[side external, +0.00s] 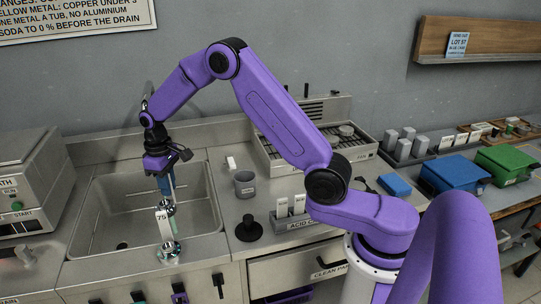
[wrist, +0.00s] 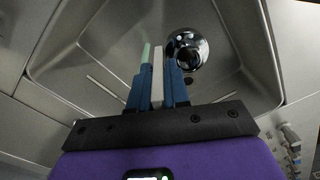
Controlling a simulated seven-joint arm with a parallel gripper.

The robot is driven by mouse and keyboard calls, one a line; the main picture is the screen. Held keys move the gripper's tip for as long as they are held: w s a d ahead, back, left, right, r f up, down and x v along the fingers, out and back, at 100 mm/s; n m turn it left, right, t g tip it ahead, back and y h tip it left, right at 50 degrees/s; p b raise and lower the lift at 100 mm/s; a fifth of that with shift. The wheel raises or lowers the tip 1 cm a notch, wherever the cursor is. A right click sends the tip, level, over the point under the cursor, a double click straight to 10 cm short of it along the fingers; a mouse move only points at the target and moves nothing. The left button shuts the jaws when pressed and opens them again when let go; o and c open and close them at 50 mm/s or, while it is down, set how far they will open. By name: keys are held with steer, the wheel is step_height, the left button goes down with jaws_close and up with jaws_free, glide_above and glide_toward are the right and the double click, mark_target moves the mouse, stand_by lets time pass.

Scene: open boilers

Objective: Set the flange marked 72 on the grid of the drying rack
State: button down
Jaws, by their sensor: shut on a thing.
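My gripper (side external: 166,186) points down over the sink, its blue fingers shut on a thin pale strip (wrist: 158,62). In the side view a shiny round metal flange (side external: 168,207) shows just below the fingertips. In the wrist view a shiny flange (wrist: 187,50) shows beside the right finger. I cannot read a number on it. Another flange (side external: 168,251) is by the sink's front edge, with an upright white tag (side external: 164,224) that seems to read 75. A low steel unit with a slotted top (side external: 350,139), seemingly the drying rack, stands on the counter at the back.
The sink (side external: 100,210) has raised rims. A grey cup (side external: 245,183), a black knob-like piece (side external: 249,228) and a grey holder with white tags (side external: 290,218) stand right of it. A boxy heater (side external: 25,180) is at the left. Blue (side external: 455,172) and green (side external: 508,163) bins stand far right.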

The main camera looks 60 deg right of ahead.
steer(key=s+d+r+m, duration=0.3)
steer(key=s+d+r, duration=0.3)
steer(key=d, duration=0.4)
steer(key=s+d+r+m, duration=0.3)
steer(key=s+d+r, duration=0.2)
steer(key=d, duration=0.6)
steer(key=s+d+r+m, duration=0.3)
steer(key=s+r, duration=0.1)
steer(key=s, duration=0.6)
steer(key=s+d+r+m, duration=0.3)
steer(key=s, duration=0.7)
steer(key=shift+w+d+f, duration=1.55)
steer(key=shift+w+f, duration=0.15)
steer(key=shift+f, duration=0.45)
steer(key=shift+w+d+f, duration=1.6)
steer(key=shift+w+f, duration=0.15)
steer(key=shift+f, duration=0.4)
steer(key=shift+w+d+f, duration=1.55)
steer(key=shift+w+f, duration=0.15)
steer(key=shift+f, duration=0.45)
